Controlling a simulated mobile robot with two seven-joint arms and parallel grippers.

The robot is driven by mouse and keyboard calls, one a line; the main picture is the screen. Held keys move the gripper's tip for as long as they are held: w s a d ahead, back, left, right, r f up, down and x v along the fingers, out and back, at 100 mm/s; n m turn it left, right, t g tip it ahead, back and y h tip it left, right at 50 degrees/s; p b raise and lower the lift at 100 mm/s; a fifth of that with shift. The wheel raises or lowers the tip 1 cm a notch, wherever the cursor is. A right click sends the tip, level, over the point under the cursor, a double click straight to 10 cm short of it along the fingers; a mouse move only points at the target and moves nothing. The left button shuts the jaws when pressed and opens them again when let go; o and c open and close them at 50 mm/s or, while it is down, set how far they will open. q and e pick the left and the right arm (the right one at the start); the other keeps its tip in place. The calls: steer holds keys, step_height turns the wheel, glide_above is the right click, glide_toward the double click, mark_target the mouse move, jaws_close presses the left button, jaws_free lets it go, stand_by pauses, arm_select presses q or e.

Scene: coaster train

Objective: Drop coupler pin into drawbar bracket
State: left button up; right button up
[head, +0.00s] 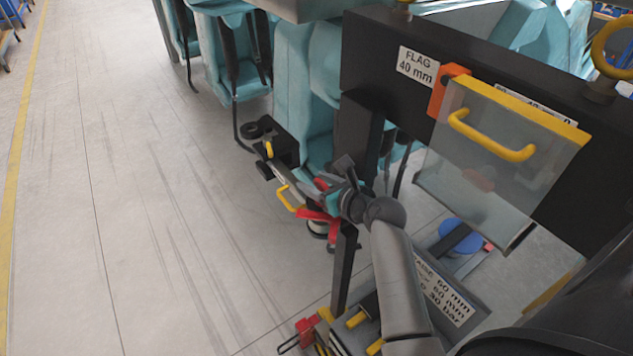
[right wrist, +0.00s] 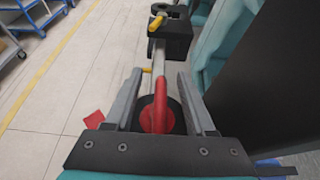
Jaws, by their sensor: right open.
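The black drawbar bracket (head: 284,146) is at the end of a bar beside the teal seats; it also shows at the top of the right wrist view (right wrist: 178,40). A yellow-topped pin (right wrist: 157,22) shows at its near left side, also seen in the head view (head: 269,149). How deep it sits is hidden. My right gripper (right wrist: 160,73) is open, its fingers on either side of a red handle (right wrist: 158,108) over a black disc. No contact with the handle can be told. In the head view, my right gripper (head: 322,192) is short of the bracket, partly hidden.
A dark beam with a FLAG label (head: 418,66) and a clear yellow-edged flap (head: 500,150) stands at the right. A yellow handle (head: 287,198) is beside my right gripper. A labelled plate (head: 445,290) lies lower right. The floor at left is clear.

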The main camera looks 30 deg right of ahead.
jaws_close()
stand_by(0.3)
stand_by(1.1)
